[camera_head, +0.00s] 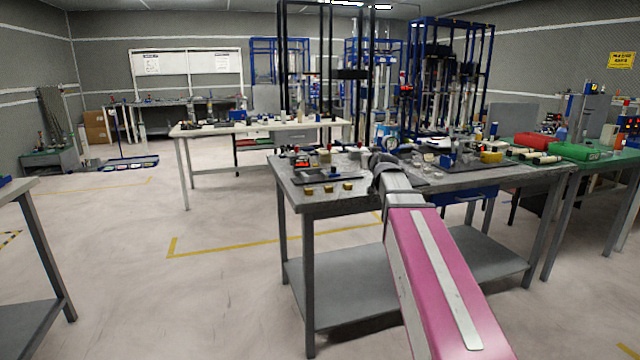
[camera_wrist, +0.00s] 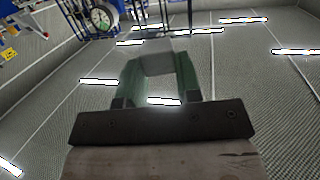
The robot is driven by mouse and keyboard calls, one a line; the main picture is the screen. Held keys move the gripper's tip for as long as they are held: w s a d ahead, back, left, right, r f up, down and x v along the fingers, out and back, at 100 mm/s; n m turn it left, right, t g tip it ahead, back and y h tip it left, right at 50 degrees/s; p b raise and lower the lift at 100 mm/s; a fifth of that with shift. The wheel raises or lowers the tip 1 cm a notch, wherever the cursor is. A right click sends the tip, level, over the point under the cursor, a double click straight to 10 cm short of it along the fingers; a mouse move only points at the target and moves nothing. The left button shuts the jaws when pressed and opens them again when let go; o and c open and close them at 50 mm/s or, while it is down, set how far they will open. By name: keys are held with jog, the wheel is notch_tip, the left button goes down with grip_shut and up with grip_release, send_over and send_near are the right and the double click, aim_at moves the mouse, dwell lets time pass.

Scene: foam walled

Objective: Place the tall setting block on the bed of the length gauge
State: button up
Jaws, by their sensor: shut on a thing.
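My gripper (camera_wrist: 158,75) shows in the wrist view with its two greenish fingers on either side of a pale grey block (camera_wrist: 157,58), shut on it. I take this to be the tall setting block; its far end is hard to make out. A round white dial (camera_wrist: 101,18) shows at the upper left of the wrist view, apart from the block. In the head view a blue-rimmed dial gauge (camera_head: 387,137) stands on the grey workbench (camera_head: 318,204), likely the length gauge. Its bed is hidden or too small to make out. My arm hides the fingers and block there.
Several small brass blocks (camera_head: 328,189) lie at the bench's near left edge, by a dark plate (camera_head: 322,178). A green case (camera_head: 583,151) is on the right-hand table. The floor to the left is open.

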jog(key=s+a+n+g+y, duration=0.1)
jog(key=a+n+g+y, duration=0.3)
jog(key=y, duration=0.5)
jog(key=shift+s+a+f+n, duration=0.35)
jog(key=shift+a+f+n, duration=0.1)
jog(key=shift+a+n, duration=1.1)
jog(key=shift+d, duration=0.2)
jog(key=w+d+f, duration=0.2)
jog(key=w, duration=0.1)
jog(key=w+d+f, duration=0.2)
jog(key=d, duration=0.1)
jog(key=w+d+f, duration=0.2)
jog(key=w+f, duration=0.1)
jog(key=shift+w+d, duration=0.35)
jog(key=shift+d, duration=0.05)
jog(key=shift+f, duration=1.85)
jog(key=shift+f, duration=0.1)
jog(key=o, duration=1)
